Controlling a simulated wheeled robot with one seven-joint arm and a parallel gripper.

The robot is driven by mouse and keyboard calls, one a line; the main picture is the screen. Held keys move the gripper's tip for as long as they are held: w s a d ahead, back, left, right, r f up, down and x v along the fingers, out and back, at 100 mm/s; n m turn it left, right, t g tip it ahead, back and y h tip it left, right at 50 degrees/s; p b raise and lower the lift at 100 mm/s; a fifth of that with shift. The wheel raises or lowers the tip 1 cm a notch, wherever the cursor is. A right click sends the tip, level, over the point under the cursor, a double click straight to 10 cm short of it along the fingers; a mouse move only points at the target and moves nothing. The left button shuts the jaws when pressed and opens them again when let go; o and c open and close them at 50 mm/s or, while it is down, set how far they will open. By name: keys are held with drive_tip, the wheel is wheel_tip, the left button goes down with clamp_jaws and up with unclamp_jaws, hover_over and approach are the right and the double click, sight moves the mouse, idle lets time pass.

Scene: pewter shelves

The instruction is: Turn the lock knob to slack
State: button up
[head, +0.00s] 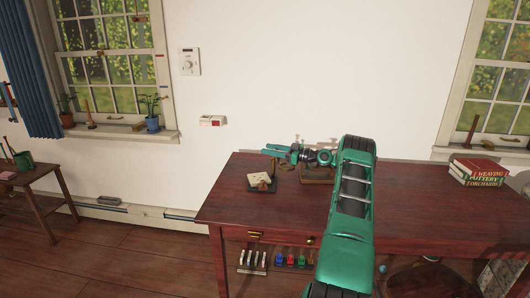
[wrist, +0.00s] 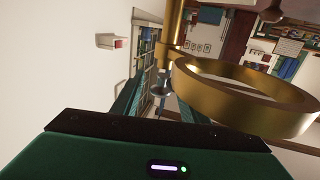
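My gripper (head: 270,150) reaches left over the red-brown desk (head: 228,205) in the head view. In the wrist view its two teal fingers (wrist: 160,103) stand apart with a gap between them. A small silver-grey knob (wrist: 164,88) shows beyond that gap, beside a brass post (wrist: 171,32). I cannot tell whether the fingers touch it, or read its setting. A large brass ring (wrist: 248,108) joins the post and fills the right of the wrist view. In the head view a small stand with a pale piece (head: 260,180) is below my gripper.
Red and green books (head: 476,171) lie at the desk's right. Small coloured items (head: 290,260) sit on a shelf below. A dial plate (head: 189,62) and a red-and-white box (head: 212,120) are on the wall. The desk's left front is clear.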

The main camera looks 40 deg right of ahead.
drive_tip(key=v, duration=0.8)
drive_tip(key=shift+s+d, duration=0.2)
drive_tip(key=shift+s, duration=0.1)
